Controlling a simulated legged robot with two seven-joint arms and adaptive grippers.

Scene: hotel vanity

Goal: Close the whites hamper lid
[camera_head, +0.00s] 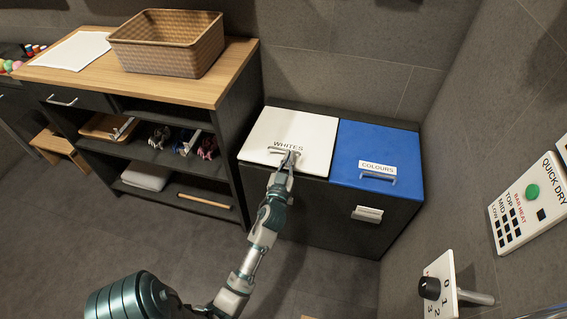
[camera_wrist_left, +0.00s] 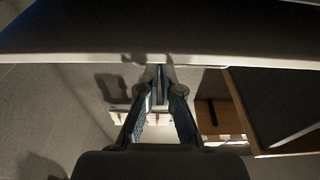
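The whites hamper lid (camera_head: 300,130) is the white panel on the left of the two-part hamper. It carries the word WHITES and a small handle (camera_head: 274,150) near its front edge. It lies almost flat, with a dark line under its front edge; I cannot tell whether it is fully down. My left gripper (camera_head: 289,158) is at the lid's front edge by the handle, and its tips overlap the handle in the picture. In the left wrist view the fingers (camera_wrist_left: 159,78) are drawn close together, with nothing clearly held. Contact is unclear. My right gripper is not in view.
The blue colours lid (camera_head: 375,150) lies flat beside the white one. A shelf unit (camera_head: 225,85) with a wicker basket (camera_head: 168,42) stands to the left. The tiled wall on the right has a control panel (camera_head: 530,205) and a dial (camera_head: 430,288).

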